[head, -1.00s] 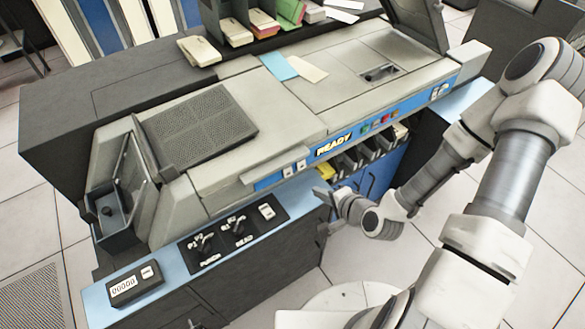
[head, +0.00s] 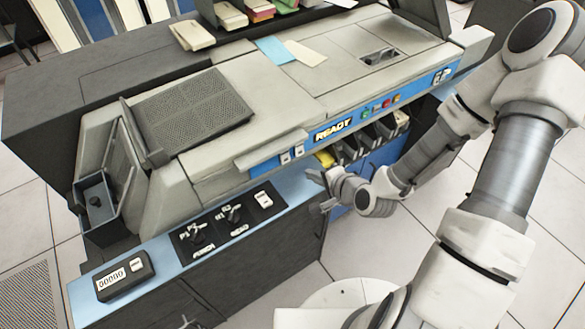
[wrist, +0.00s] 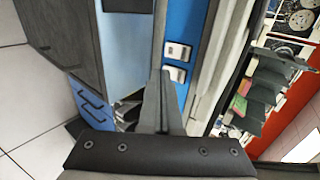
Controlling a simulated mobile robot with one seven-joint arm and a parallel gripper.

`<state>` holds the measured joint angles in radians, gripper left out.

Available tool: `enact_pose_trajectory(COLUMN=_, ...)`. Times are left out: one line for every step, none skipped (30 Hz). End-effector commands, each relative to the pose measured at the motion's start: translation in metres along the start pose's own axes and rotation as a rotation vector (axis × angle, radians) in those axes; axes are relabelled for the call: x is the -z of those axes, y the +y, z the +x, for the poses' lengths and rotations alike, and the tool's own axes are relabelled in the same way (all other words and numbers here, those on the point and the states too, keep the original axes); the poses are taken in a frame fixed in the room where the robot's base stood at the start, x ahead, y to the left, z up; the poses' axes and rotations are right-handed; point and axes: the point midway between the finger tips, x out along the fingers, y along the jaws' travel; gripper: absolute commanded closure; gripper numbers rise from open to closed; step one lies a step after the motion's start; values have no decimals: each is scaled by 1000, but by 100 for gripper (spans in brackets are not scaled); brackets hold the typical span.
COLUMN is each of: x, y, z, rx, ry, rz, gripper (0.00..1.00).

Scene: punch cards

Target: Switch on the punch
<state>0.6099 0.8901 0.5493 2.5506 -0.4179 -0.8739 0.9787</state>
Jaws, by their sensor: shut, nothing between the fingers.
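The punch is a large grey machine with a blue front strip (head: 424,82) that carries a READY sign (head: 333,129). Two small pale switches (head: 292,155) sit left of the sign; they also show in the wrist view (wrist: 176,62). A black panel (head: 215,242) on the light blue ledge holds a knob marked PUNCH (head: 195,235), a knob marked READ (head: 231,214) and a white rocker switch (head: 263,199). My gripper (head: 317,182) is shut and empty, near the ledge's right end and below the strip. In the wrist view its fingers (wrist: 160,85) hide part of the strip beside the switches.
A counter box (head: 123,276) sits at the ledge's left end. Card slots (head: 370,140) with a yellow item are right of my gripper, below the strip. Coloured buttons (head: 380,103) are right of the sign. Open tiled floor (head: 450,200) lies in front.

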Motion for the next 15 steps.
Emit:
enact_pose_trajectory(x=0, y=4, z=7, rx=2, ry=0, rz=-3, gripper=100)
enact_pose_trajectory(x=0, y=4, z=9, rx=3, ry=0, rz=-4, gripper=100)
enact_pose_trajectory(x=0, y=4, z=11, rx=3, ry=1, rz=-4, gripper=100)
enact_pose_trajectory(x=0, y=4, z=13, rx=2, ry=1, rz=-4, gripper=100)
enact_pose_trajectory(x=0, y=4, z=15, rx=1, ry=0, rz=-3, gripper=100)
enact_pose_trajectory(x=0, y=4, z=17, rx=2, ry=1, rz=-3, gripper=100)
enact_pose_trajectory(x=0, y=4, z=19, rx=2, ry=0, rz=-3, gripper=100)
enact_pose_trajectory(x=-1, y=4, z=21, rx=3, ry=0, rz=-3, gripper=100)
enact_pose_trajectory(x=0, y=3, z=22, rx=4, ry=0, rz=-2, gripper=100)
enact_pose_trajectory(x=1, y=3, z=23, rx=5, ry=0, rz=-1, gripper=100)
enact_pose_trajectory(x=1, y=2, z=24, rx=6, ry=0, rz=-1, gripper=100)
enact_pose_trajectory(x=1, y=2, z=25, rx=7, ry=-1, rz=-1, gripper=100)
enact_pose_trajectory(x=1, y=2, z=26, rx=7, ry=-1, rz=-1, gripper=100)
enact_pose_trajectory(x=1, y=2, z=27, rx=8, ry=-1, rz=1, gripper=100)
enact_pose_trajectory(x=2, y=2, z=29, rx=9, ry=-1, rz=0, gripper=100)
